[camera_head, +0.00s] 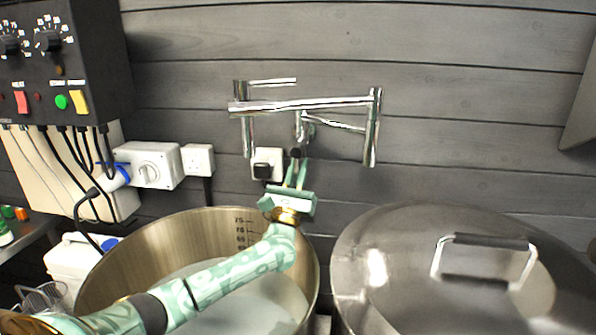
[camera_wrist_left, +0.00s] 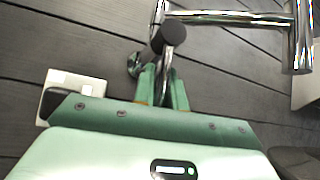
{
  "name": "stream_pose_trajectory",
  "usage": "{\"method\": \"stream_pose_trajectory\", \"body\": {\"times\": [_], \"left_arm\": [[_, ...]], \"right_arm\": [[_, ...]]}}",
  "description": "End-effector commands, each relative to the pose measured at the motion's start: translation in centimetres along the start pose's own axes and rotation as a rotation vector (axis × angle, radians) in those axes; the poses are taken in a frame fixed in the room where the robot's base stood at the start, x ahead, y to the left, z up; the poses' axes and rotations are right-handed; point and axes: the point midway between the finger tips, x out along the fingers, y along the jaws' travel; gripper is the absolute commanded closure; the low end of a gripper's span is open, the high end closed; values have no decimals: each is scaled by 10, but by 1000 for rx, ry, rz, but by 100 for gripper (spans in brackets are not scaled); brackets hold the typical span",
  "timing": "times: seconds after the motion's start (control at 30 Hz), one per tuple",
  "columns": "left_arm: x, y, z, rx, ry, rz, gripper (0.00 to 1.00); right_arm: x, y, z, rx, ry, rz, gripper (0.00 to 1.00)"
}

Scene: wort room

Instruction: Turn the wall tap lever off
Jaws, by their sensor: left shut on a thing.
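The chrome wall tap (camera_head: 300,105) is a folding pot-filler on the dark plank wall, with its jointed arm reaching right and its spout (camera_head: 372,130) hanging down at the right end. My left gripper (camera_head: 296,168) reaches up to the tap's base and is shut on the tap lever. In the left wrist view the lever (camera_wrist_left: 168,60) is a thin chrome rod with a black end, running between the green fingers of the gripper (camera_wrist_left: 164,85). The tap's arm (camera_wrist_left: 225,18) crosses above the fingers there. The part of the lever between the fingers is partly hidden. My right gripper is not in view.
An open steel pot (camera_head: 130,250) with pale liquid stands below my left arm. A lidded steel pot (camera_head: 400,270) with a bar handle stands to the right. White sockets (camera_head: 198,160), cables and a black control box (camera_head: 100,60) are on the wall at left.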

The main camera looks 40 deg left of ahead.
Motion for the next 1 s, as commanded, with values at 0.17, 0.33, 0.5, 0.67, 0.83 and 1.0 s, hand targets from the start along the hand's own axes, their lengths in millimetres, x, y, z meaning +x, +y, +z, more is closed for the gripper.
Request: {"method": "stream_pose_trajectory", "body": {"times": [0.17,0.33,0.5,0.67,0.83,1.0], "left_arm": [[-1,-1,-1,-5,2,0,100],[-1,-1,0,-4,1,0,65],[0,0,0,-3,0,0,65],[0,0,0,0,0,-2,65],[3,6,5,73,17,-67,65],[8,21,15,289,73,-263,65]], "right_arm": [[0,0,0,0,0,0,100],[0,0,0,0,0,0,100],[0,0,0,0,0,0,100],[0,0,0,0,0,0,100],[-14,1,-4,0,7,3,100],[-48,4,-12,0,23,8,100]]}}
